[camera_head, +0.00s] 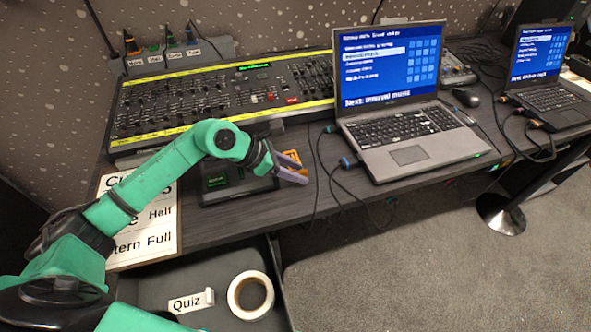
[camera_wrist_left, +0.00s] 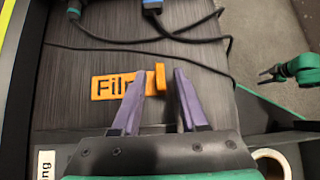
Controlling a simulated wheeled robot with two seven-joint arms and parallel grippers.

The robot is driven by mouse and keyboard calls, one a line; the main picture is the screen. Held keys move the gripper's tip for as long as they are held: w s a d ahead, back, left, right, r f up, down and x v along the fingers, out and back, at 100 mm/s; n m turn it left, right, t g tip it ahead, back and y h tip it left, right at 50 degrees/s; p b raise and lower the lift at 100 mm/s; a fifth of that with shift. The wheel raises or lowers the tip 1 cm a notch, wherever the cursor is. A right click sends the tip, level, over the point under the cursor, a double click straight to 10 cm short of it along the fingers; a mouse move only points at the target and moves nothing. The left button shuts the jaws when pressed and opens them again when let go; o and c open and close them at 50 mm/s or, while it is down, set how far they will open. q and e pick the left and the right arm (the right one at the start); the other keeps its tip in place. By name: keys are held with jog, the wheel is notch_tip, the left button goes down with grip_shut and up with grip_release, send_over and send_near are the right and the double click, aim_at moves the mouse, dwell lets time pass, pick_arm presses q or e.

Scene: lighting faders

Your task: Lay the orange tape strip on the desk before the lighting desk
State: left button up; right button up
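The orange tape strip (camera_head: 291,158) is on the desk top just in front of the lighting desk (camera_head: 230,92). In the left wrist view the strip (camera_wrist_left: 108,87) lies flat with black lettering, partly hidden by a finger. Its raised orange tab (camera_wrist_left: 160,77) stands between the purple fingers. My left gripper (camera_head: 287,168) is low over the strip; in its wrist view the fingers (camera_wrist_left: 158,85) are apart, with a gap beside the tab. My right gripper (camera_wrist_left: 268,76) shows small and dark at the right of the left wrist view; its opening is unclear.
A small black box (camera_head: 228,184) stands left of the strip. A laptop (camera_head: 405,140) with trailing cables stands to the right. A printed sheet (camera_head: 150,215) lies at the left.

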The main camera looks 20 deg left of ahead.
pick_arm(q)
jog(key=shift+r, duration=0.3)
jog(key=shift+s+a+r, duration=0.1)
jog(key=shift+a, duration=0.15)
jog(key=b+v, duration=0.2)
jog(key=v, duration=0.8)
jog(key=shift+s+a+r, duration=0.2)
jog(key=shift+s+a, duration=0.05)
jog(key=shift+r, duration=0.3)
jog(key=shift+a, duration=0.1)
